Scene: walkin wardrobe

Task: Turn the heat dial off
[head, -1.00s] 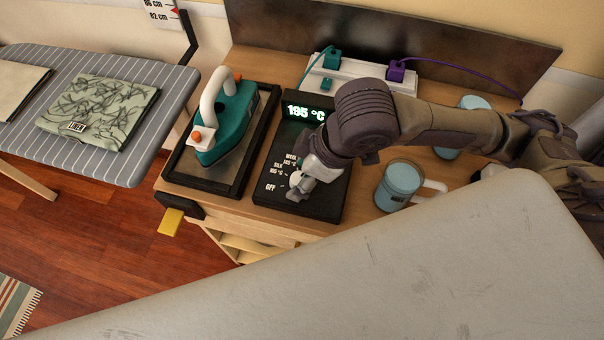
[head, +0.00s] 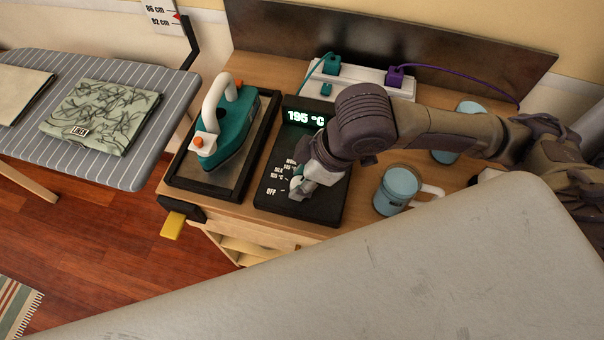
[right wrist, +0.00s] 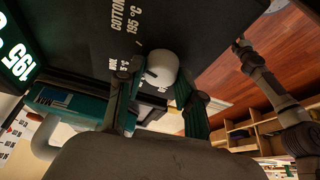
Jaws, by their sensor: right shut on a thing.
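The black control box (head: 320,207) stands on the wooden worktop. Its lit display (head: 305,118) reads 195 °C. An OFF label (head: 271,191) is near its front left corner. The pale round heat dial (right wrist: 161,66) shows in the right wrist view, with the COTTON 195 °C label beside it. My right gripper (head: 298,188) is down at the box, its teal fingers (right wrist: 157,96) on either side of the dial and shut on it. In the head view the gripper mostly hides the dial. My left gripper is outside the head view; a dark arm end (right wrist: 240,46) shows small in the wrist view.
A teal iron (head: 234,130) rests on a black-framed stand (head: 208,187) left of the box. Blue mugs (head: 396,190) are at the right, close under my right arm. A power strip (head: 360,78) is behind. An ironing board (head: 120,170) with folded cloth is at the left.

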